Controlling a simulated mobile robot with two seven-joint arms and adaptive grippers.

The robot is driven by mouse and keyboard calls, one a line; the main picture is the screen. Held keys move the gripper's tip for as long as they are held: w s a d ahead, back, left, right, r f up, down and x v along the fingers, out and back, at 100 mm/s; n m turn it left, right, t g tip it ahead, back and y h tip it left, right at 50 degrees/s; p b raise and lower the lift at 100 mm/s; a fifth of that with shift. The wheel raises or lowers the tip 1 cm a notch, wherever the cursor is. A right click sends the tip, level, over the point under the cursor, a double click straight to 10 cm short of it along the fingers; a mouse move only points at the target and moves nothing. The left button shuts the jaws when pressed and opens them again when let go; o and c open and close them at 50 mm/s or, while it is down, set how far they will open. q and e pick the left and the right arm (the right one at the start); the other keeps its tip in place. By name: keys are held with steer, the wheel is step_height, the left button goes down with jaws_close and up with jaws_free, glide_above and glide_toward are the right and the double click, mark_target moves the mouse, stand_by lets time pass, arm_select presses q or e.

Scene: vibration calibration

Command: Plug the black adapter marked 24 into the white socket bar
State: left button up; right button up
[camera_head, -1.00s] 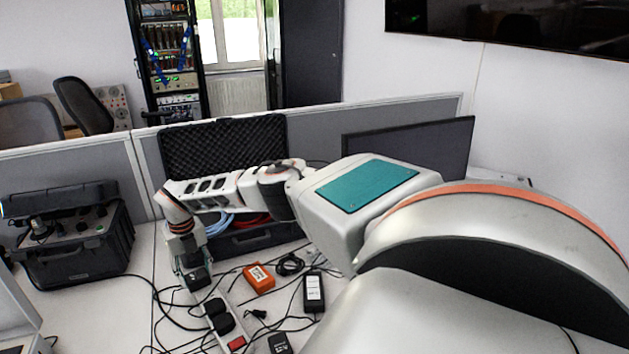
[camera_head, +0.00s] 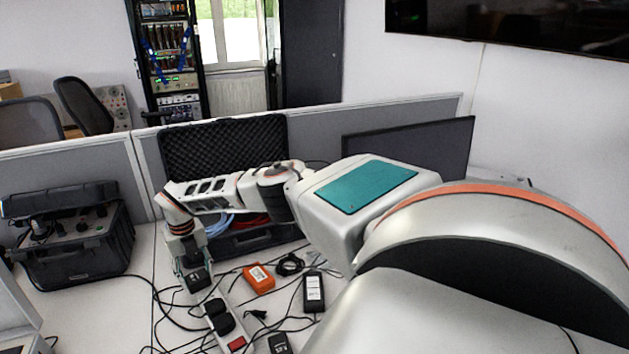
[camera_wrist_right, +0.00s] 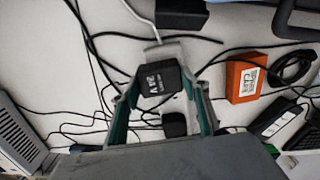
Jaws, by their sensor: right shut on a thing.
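My right gripper (camera_head: 192,272) points down at the far end of the white socket bar (camera_head: 228,329). In the right wrist view its teal fingers (camera_wrist_right: 162,78) are shut on the black adapter marked 24 (camera_wrist_right: 160,87), whose printing appears upside down. The held adapter also shows in the head view (camera_head: 199,282). It sits over or on the bar's far end; I cannot tell whether its pins are in a socket. Other black adapters (camera_head: 218,315) sit on the bar just nearer, and one shows below the held adapter in the wrist view (camera_wrist_right: 174,124). My left gripper is not in view.
An orange box (camera_head: 258,278) and a black power brick (camera_head: 314,292) lie right of the bar. Another black adapter (camera_head: 279,343) lies near its front end. Loose black cables cross the table. Open black case (camera_head: 225,146) stands behind; a black equipment box (camera_head: 75,245) stands left.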

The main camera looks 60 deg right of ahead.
mark_target(197, 276)
steer(key=shift+s+f, duration=0.1)
steer(key=shift+f, duration=0.1)
steer(key=o, duration=1.2)
steer(key=shift+c, duration=0.2)
steer(key=shift+r, duration=0.2)
steer(key=shift+r+p, duration=1.3)
steer(key=shift+p, duration=0.15)
steer(key=shift+r, duration=1.15)
steer(key=shift+r, duration=0.1)
step_height(197, 276, up, 12)
